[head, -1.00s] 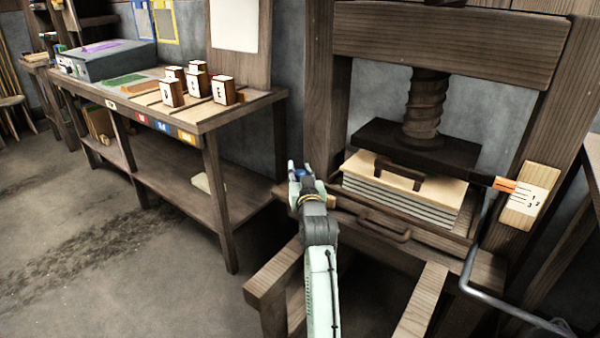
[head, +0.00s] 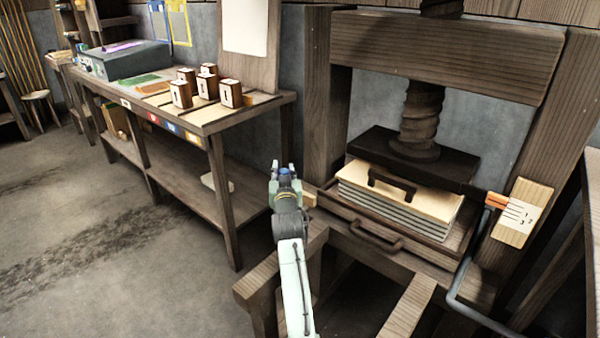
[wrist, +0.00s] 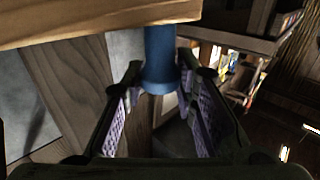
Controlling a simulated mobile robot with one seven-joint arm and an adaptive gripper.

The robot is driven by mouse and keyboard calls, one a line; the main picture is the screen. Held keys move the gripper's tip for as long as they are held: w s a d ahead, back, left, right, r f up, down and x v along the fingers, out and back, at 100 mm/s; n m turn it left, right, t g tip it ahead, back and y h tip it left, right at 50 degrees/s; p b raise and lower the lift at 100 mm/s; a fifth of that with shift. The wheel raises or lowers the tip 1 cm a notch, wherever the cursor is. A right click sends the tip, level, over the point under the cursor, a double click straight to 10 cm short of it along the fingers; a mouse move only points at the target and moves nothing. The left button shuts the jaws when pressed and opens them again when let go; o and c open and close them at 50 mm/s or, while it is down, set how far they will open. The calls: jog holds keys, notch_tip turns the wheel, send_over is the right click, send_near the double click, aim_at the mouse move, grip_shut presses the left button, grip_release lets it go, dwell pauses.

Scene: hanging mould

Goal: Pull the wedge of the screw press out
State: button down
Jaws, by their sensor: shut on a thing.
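The screw press (head: 440,62) stands at the right, its dark pressing plate (head: 408,158) resting on a pale board and a stack of sheets. The wedge (head: 308,199) shows as a short piece of light wood at the left side of the press bed, partly hidden by my gripper. In the wrist view the wedge (wrist: 95,22) spans the top left, with a blue peg (wrist: 160,62) hanging down from it. My gripper (head: 284,168) is shut on this peg. I cannot tell whether the wedge's inner end still touches the press.
A workbench (head: 222,121) with several numbered blocks (head: 231,94) stands at the left. A tray with a dark handle (head: 375,240) is at the press front. A scale plate (head: 523,212) and a bent grey bar (head: 458,300) are at the right. The left floor is open.

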jog(key=shift+w+a, duration=0.4)
jog(key=shift+w, duration=0.05)
jog(key=shift+a+r, duration=0.15)
jog(key=shift+a, duration=0.05)
jog(key=c, duration=1.3)
grip_release()
jog(key=shift+w+a, duration=0.1)
jog(key=shift+a, duration=0.05)
jog(key=s, duration=0.4)
jog(key=s+d, duration=0.1)
jog(key=s, duration=0.3)
jog(key=s+d, duration=0.1)
jog(key=s, duration=0.3)
